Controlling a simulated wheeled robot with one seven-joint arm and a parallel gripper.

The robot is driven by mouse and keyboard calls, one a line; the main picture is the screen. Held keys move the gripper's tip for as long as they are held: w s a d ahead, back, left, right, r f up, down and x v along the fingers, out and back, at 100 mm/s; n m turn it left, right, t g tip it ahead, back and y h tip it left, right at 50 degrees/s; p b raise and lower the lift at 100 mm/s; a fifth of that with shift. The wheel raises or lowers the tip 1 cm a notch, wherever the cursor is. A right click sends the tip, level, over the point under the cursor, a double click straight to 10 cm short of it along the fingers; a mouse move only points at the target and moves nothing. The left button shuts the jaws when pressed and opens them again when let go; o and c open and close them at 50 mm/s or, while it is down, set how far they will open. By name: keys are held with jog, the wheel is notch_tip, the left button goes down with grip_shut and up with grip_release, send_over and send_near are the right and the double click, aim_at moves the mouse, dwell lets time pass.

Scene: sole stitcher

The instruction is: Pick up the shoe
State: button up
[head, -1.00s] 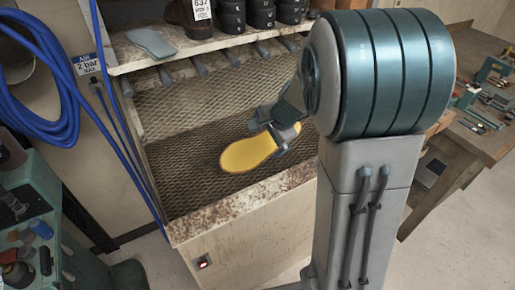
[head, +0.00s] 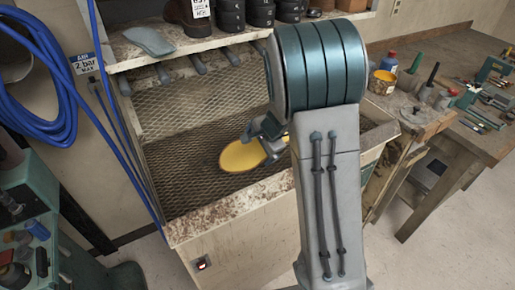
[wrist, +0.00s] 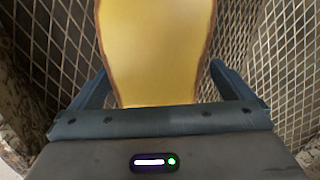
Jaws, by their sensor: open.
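The shoe shows as a yellow sole with a brown edge (head: 242,156), lying in the mesh-lined bay of the bench. In the wrist view the shoe (wrist: 155,45) runs from the top of the picture down to my gripper's palm. My gripper (wrist: 158,82) is open, with one finger on each side of the shoe's near end. I cannot tell whether the fingers touch it. In the head view my gripper (head: 266,135) is at the shoe's right end, partly hidden by my arm.
A shelf (head: 180,50) above the bay holds a grey sole (head: 149,41), a brown boot (head: 188,14) and several black rolls. The bay's worn front ledge (head: 215,222) is bare. A workbench (head: 480,145) with tools and a yellow pot (head: 382,82) stands right. Blue hose hangs left.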

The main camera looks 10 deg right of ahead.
jog(key=shift+c, duration=0.3)
jog(key=c, duration=0.9)
jog(key=shift+r, duration=0.1)
jog(key=shift+r, duration=0.4)
jog(key=r, duration=0.2)
jog(key=r+p, duration=0.1)
jog(key=shift+s+d+r, duration=0.15)
jog(key=shift+d+r, duration=0.15)
jog(key=shift+r, duration=0.1)
jog(key=s+d+r, duration=0.4)
jog(key=s+d, duration=0.1)
jog(key=s+d+r+b, duration=0.1)
jog(key=s+d+r, duration=0.1)
jog(key=s, duration=0.1)
jog(key=shift+s+d+r, duration=0.1)
jog(key=shift+d+r, duration=0.05)
jog(key=shift+d, duration=0.1)
